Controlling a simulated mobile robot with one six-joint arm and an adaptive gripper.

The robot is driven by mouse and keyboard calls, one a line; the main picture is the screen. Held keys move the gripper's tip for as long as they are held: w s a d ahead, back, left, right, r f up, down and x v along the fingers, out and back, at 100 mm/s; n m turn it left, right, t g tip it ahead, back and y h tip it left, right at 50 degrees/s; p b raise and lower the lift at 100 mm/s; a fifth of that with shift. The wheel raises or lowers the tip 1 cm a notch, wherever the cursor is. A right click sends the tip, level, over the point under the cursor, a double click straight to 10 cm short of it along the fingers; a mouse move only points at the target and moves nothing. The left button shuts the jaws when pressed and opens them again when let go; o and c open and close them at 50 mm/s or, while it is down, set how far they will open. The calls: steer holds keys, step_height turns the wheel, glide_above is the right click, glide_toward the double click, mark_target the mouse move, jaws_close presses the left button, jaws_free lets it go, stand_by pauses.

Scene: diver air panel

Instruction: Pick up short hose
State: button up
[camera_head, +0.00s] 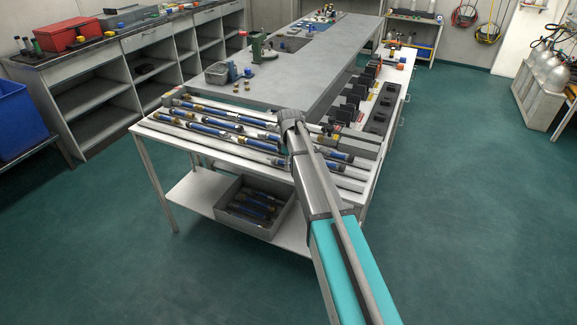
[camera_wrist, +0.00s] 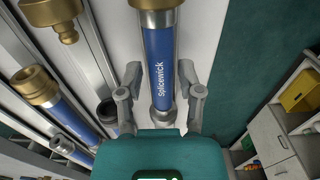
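In the wrist view a short blue hose (camera_wrist: 160,60) marked "Splicewick", with a brass fitting at its far end and a metal collar at its near end, lies between my fingers. My gripper (camera_wrist: 160,72) is open, one finger on each side of the hose, with narrow gaps showing. Whether the fingers are level with the hose or above it is hard to tell. In the head view my arm hides the gripper and most of the hose under it. Other blue hoses (camera_head: 215,125) lie in rows on the white rack table (camera_head: 150,128).
In the wrist view another blue hose (camera_wrist: 68,108) with a brass end lies left of my gripper, near a brass fitting (camera_wrist: 55,15). A grey crate (camera_head: 233,226) of hoses sits on the lower shelf. A grey workbench (camera_head: 330,65) stands behind. The green floor right is clear.

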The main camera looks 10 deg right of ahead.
jaws_close()
steer(key=shift+r, duration=0.25)
step_height(320, 180, up, 2)
steer(key=p, duration=0.2)
steer(key=shift+r+p, duration=0.15)
steer(key=shift+p, duration=0.25)
steer(key=s+a+r+p, duration=0.1)
steer(key=s+r+p, duration=0.9)
steer(key=s, duration=0.4)
steer(key=shift+a, duration=0.2)
steer(key=shift+r, duration=0.15)
steer(key=shift+r+p, duration=3)
steer(key=shift+p, duration=0.1)
